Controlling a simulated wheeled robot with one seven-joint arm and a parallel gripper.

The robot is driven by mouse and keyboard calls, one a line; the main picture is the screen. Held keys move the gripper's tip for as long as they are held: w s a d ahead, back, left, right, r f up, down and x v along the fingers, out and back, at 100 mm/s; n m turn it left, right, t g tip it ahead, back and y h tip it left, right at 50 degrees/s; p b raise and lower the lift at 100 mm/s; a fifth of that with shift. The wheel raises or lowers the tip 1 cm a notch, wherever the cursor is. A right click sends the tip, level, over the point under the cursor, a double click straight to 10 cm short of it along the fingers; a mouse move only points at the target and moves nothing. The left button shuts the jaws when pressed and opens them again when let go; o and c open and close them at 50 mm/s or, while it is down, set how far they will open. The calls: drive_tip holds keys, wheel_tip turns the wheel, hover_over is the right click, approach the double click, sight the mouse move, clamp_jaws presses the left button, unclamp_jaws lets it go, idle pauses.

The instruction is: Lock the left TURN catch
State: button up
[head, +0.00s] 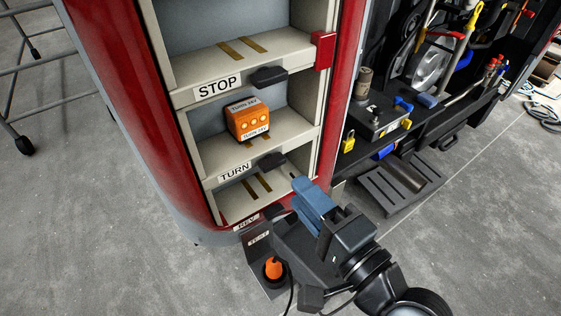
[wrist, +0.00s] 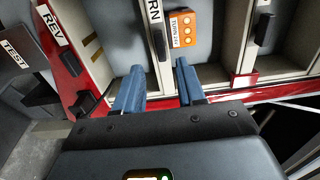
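The orange module (head: 247,120), marked TURN 24V, sits in the cabinet's middle compartment. Below it is a shelf lip with the TURN label (head: 234,172). In the wrist view the catch (wrist: 160,46) lies just ahead of the gap between my fingers. My gripper (head: 303,190) is below and right of the catch in the head view. Its blue fingers (wrist: 160,70) are apart with nothing held. I cannot tell whether they touch the catch.
Another black catch (head: 268,76) is on the STOP lip, with a red block (head: 323,50) on the frame to its right. The TEST stand (head: 258,240), with an orange-topped part, is close left of my arm. A tool bay (head: 400,110) is at right.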

sight(276, 166)
drive_tip(key=p+x, duration=0.1)
drive_tip(key=x, duration=0.5)
drive_tip(key=shift+w+a+r+p, duration=0.1)
drive_tip(key=shift+w+a+p, duration=0.1)
drive_tip(key=shift+p, duration=0.2)
drive_tip(key=shift+w+a, duration=0.35)
drive_tip(key=shift+w, duration=0.2)
drive_tip(key=shift+c, duration=0.3)
clamp_jaws()
